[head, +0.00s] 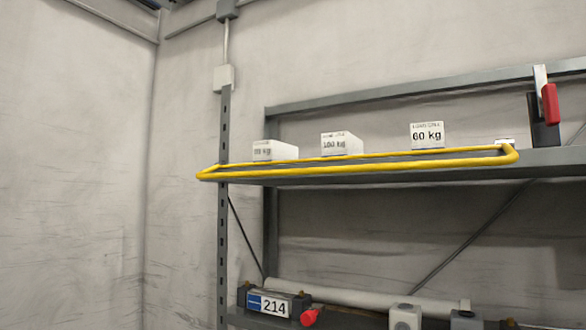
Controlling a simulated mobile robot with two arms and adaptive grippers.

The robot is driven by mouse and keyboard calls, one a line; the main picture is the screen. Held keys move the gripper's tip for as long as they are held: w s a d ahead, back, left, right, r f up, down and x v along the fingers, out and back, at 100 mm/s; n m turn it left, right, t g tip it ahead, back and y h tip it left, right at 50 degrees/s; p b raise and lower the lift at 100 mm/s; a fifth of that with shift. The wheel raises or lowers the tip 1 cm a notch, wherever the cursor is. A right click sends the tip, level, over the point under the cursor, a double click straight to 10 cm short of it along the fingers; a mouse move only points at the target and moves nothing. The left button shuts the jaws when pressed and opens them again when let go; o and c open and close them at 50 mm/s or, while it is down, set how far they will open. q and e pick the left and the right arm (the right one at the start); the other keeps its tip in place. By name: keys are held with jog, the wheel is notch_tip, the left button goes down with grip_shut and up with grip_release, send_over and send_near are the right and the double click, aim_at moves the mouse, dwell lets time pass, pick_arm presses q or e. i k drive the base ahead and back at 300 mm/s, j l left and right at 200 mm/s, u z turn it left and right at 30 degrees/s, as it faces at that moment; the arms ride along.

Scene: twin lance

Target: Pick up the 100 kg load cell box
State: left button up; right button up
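Three white boxes stand in a row on the upper shelf in the head view. The middle box (341,144) has a label that appears to read 100 kg. The left box (274,151) has a blurred label ending in kg; I cannot tell its number for sure. The right box (427,135) reads 60 kg. The lower fronts of the left and middle boxes are near or behind a yellow rail. Neither of my grippers is in view.
The yellow rail (370,166) runs along the front of the grey shelf (400,175). A red-handled clamp (549,104) stands at the shelf's right. Below are a device marked 214 (274,304) and a pale tube (350,294). A grey post (223,220) stands at the left.

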aim_at(343, 143)
jog(key=j+u, duration=0.2)
jog(key=j, duration=1.4)
jog(key=k, duration=0.05)
